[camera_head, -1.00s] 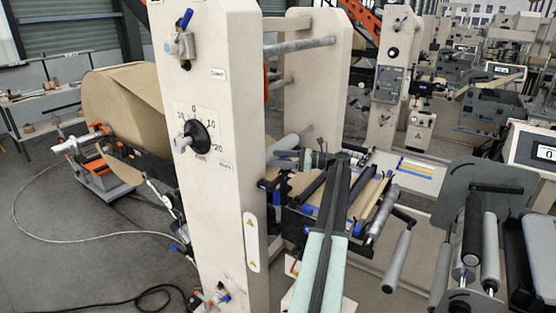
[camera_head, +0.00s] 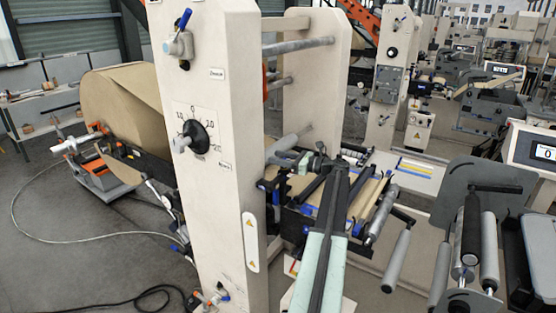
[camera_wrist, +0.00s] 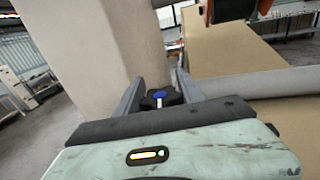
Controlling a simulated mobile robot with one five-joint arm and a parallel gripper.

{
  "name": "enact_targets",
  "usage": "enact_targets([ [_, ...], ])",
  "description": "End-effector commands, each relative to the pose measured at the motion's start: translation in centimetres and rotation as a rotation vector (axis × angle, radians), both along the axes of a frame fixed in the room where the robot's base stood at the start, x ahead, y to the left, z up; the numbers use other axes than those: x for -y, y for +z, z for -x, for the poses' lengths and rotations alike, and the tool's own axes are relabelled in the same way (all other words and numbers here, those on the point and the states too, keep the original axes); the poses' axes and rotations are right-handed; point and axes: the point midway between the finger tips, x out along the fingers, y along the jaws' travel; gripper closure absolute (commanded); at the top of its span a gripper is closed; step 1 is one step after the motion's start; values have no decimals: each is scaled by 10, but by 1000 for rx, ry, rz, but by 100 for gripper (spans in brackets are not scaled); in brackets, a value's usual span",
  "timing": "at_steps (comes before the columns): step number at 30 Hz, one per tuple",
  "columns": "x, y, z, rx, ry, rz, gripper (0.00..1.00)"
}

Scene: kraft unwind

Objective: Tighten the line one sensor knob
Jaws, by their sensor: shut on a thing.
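In the wrist view, a dark lobed knob with a blue centre (camera_wrist: 160,96) sits between the two grey fingers of my gripper (camera_wrist: 158,87). The fingers are shut on the knob, one on each side. A pale mark shows on the knob's near side. In the head view, my gripper (camera_head: 296,160) reaches in behind the right edge of the near cream upright, at the end of my pale green and black arm. I cannot make out the knob in the head view.
The cream upright (camera_head: 225,180) carries a black dial (camera_head: 198,137) and a blue-handled valve (camera_head: 180,42). A big kraft roll (camera_head: 125,105) stands behind it. Grey rollers (camera_head: 398,262) lie to the right of my arm. Bare floor (camera_head: 80,270) is at the left.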

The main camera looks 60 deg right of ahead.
Motion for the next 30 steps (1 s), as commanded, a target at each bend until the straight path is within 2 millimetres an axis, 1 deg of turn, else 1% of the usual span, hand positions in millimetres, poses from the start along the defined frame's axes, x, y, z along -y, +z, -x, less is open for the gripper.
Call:
enact_targets([
  [1, -4, 1, 1, 2, -42, -1, 96],
  [15, 5, 2, 0, 4, -485, -2, 96],
  [30, 16, 1, 3, 3, -956, -2, 96],
])
